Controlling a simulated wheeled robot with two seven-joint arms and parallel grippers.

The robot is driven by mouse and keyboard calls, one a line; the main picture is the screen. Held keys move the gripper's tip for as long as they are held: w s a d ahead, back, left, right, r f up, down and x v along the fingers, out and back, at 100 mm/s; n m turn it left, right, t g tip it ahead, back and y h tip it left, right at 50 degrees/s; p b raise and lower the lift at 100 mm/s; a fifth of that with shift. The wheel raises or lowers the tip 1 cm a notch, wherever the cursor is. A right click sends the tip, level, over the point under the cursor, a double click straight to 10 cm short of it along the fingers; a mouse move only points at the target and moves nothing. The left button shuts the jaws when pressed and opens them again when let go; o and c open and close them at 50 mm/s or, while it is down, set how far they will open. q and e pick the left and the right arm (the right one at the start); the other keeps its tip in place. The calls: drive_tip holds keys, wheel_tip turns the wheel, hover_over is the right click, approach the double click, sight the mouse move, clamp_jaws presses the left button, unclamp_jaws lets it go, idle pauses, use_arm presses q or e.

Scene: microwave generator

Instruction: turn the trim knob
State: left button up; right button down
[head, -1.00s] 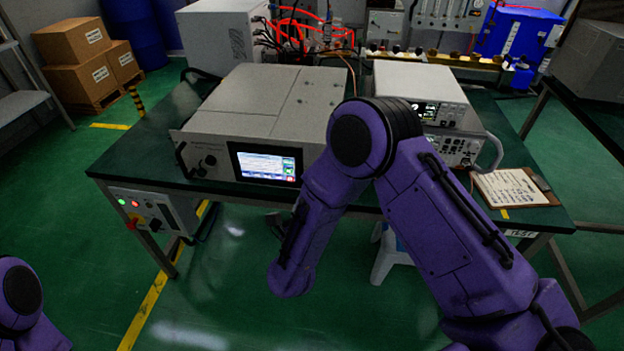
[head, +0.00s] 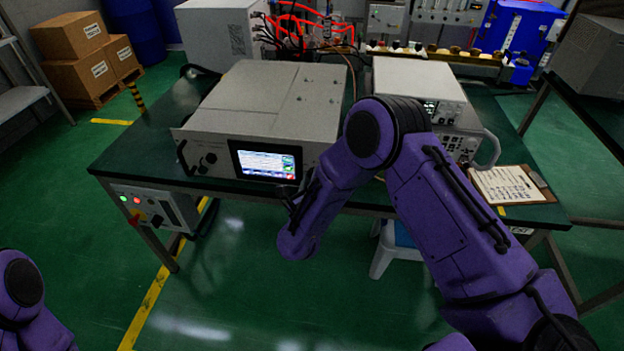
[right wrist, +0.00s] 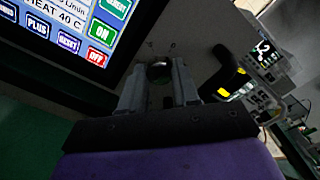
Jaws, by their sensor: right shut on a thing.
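The microwave generator (head: 262,110) is a light grey box on the table with a lit touchscreen (head: 267,163) on its front. In the right wrist view a small round dark knob (right wrist: 160,71), which I take for the trim knob, is on the grey panel to the right of the screen. My right gripper (right wrist: 159,80) has one finger on each side of it and is shut on it. My arm hides this knob in the head view. My left gripper is out of view; only part of the left arm shows at the lower left.
A black handle (right wrist: 228,74) stands just right of my right gripper. Another black knob (head: 208,159) is left of the screen. A second instrument (head: 428,85) and a clipboard (head: 508,184) are on the right of the table. A control box (head: 150,205) hangs below its left side.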

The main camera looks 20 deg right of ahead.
drive_tip(key=n+b, duration=0.1)
drive_tip(key=n, duration=1)
drive_tip(key=shift+n, duration=0.3)
drive_tip(key=shift+f, duration=0.1)
idle(0.4)
drive_tip(key=shift+s, duration=0.1)
drive_tip(key=c, duration=1.1)
unclamp_jaws()
